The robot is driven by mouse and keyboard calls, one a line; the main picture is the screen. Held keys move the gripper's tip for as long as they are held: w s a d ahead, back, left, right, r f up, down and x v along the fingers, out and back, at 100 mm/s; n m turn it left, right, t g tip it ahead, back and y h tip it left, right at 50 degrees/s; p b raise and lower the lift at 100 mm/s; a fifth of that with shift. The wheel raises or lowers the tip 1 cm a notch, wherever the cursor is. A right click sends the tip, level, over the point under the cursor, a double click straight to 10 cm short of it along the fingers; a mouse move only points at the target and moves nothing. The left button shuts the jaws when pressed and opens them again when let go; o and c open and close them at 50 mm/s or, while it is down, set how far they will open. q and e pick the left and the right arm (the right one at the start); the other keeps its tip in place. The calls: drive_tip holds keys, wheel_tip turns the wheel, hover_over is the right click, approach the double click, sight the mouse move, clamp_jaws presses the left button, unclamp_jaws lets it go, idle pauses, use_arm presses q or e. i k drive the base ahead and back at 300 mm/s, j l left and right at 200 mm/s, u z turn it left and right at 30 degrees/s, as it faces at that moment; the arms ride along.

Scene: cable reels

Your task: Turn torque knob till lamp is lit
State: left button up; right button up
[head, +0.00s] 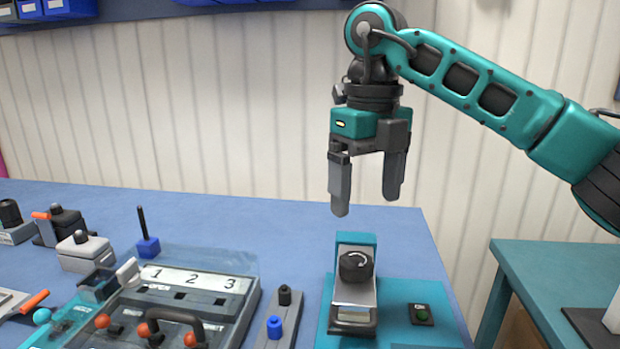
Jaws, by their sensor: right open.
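The torque knob (355,265) is a black round knob with a light curved arrow, set on a tilted grey and teal stand. The stand sits on a teal base plate (390,341) at the right end of the blue table. A small green lamp (421,315) sits on a dark panel to the right of the knob; I cannot tell for sure whether it is lit. My right gripper (366,205) is open and empty, fingers pointing down. It hangs above the knob, apart from it. My left gripper is not in view.
A grey panel numbered 1 to 3 (190,281), with red-knobbed levers, stands left of the knob. A narrow grey block with black and blue pegs (278,324) lies between. A teal side table (560,265) is at right. The back of the blue table (270,215) is clear.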

sight(355, 281)
drive_tip(key=k, duration=0.9)
